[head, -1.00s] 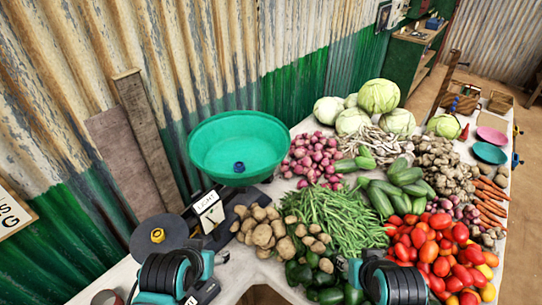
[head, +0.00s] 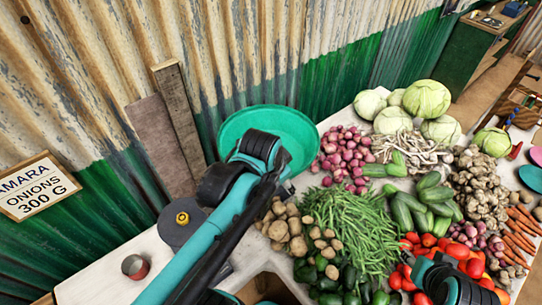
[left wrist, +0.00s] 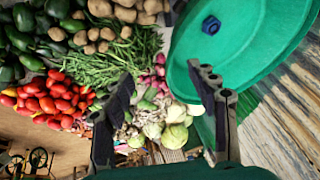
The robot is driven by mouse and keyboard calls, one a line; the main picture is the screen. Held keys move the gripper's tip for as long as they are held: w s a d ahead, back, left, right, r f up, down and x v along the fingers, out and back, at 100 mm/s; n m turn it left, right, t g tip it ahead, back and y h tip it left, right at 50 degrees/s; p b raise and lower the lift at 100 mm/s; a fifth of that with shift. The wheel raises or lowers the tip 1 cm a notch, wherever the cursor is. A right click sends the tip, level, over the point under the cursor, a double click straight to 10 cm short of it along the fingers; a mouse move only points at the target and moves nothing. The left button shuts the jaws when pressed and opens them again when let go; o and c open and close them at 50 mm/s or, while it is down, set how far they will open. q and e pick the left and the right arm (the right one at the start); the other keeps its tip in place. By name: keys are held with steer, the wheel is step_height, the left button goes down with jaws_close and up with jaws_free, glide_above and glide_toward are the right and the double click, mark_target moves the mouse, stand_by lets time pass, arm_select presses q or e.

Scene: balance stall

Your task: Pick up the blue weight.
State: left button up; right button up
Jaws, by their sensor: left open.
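The blue weight (left wrist: 211,25) is a small nut-shaped piece lying inside the green bowl (left wrist: 180,62) in the left wrist view. In the head view the bowl (head: 300,125) stands beside the wall, and my left arm covers part of it and hides the weight. My left gripper (left wrist: 160,76) is open and empty in the left wrist view. Its right finger overlaps the bowl's lower rim in the picture, and the weight is above the fingertips, not between them. My right arm shows at the bottom right of the head view; its gripper jaws do not show.
A dark round plate with a yellow weight (head: 182,218) is left of my left arm. A red can (head: 135,266) stands on the table. Potatoes (head: 290,235), green beans (head: 350,225) and onions (head: 345,155) crowd the bowl's right side. Corrugated wall (head: 330,50) rises behind.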

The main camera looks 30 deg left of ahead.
arm_select(q)
steer(key=w+a+f+m+g, duration=0.1)
steer(key=w+a+f+m, duration=0.1)
steer(key=w+a+m, duration=0.2)
steer(key=w+a+f+m+g, duration=0.2)
steer(key=w+a+f+m, duration=0.1)
steer(key=w+a+m, duration=0.1)
steer(key=w+a+f+m+g, duration=0.2)
steer(key=w+a+m, duration=0.2)
steer(key=w+m, duration=0.1)
steer(key=shift+w+a+f, duration=0.15)
steer(key=shift+w, duration=0.3)
steer(key=shift+a+f, duration=0.1)
steer(key=shift+f, duration=0.25)
step_height(320, 180, down, 7)
steer(key=shift+a+f+b, duration=0.15)
steer(key=shift+b, duration=0.4)
